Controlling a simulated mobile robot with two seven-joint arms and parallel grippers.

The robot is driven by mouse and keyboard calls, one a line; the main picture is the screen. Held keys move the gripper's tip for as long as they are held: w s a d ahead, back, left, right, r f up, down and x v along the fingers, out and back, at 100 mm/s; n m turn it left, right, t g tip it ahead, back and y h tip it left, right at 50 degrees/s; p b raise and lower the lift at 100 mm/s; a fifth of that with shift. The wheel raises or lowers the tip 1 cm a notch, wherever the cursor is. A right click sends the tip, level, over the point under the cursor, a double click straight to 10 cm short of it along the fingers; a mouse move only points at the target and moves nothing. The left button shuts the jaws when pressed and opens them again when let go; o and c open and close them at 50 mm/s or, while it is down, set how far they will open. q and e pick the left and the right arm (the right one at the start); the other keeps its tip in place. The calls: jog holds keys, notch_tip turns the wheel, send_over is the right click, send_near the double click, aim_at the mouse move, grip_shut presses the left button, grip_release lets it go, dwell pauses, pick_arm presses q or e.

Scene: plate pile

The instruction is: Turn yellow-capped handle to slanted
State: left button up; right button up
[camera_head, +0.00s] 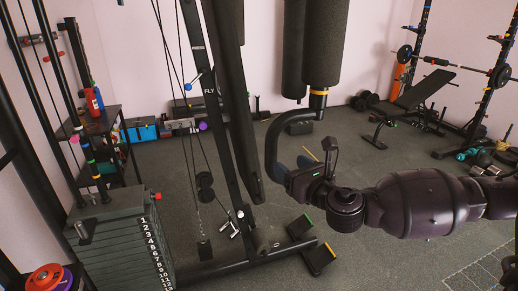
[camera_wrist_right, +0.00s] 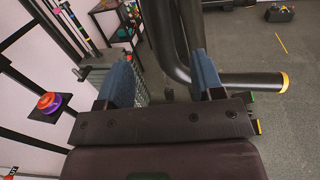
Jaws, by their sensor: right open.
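The yellow-capped handle (camera_head: 270,135) is a bent black tube with a yellow band below a thick dark cylinder in the head view. Its lower part runs down to my right gripper. In the right wrist view the tube (camera_wrist_right: 235,80) bends to the right and ends in a yellow ring. My right gripper (camera_head: 294,167) is open, with blue pads on its fingers. In the wrist view the tube's bend lies just beyond and between the fingertips (camera_wrist_right: 163,72). I cannot tell whether the pads touch it. My left gripper is out of view.
A numbered weight stack (camera_head: 122,235) stands at the lower left, with a shelf (camera_head: 100,125) behind it. The machine's black upright (camera_head: 222,110) stands left of the handle. A bench (camera_head: 425,90) and a barbell rack are at the back right. Grey floor is open between.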

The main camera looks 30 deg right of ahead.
aim_at(268, 148)
jog(key=shift+w+d+b, duration=0.2)
jog(key=shift+w+b, duration=0.5)
jog(key=shift+w, duration=4.75)
jog(key=shift+c, duration=0.4)
grip_shut()
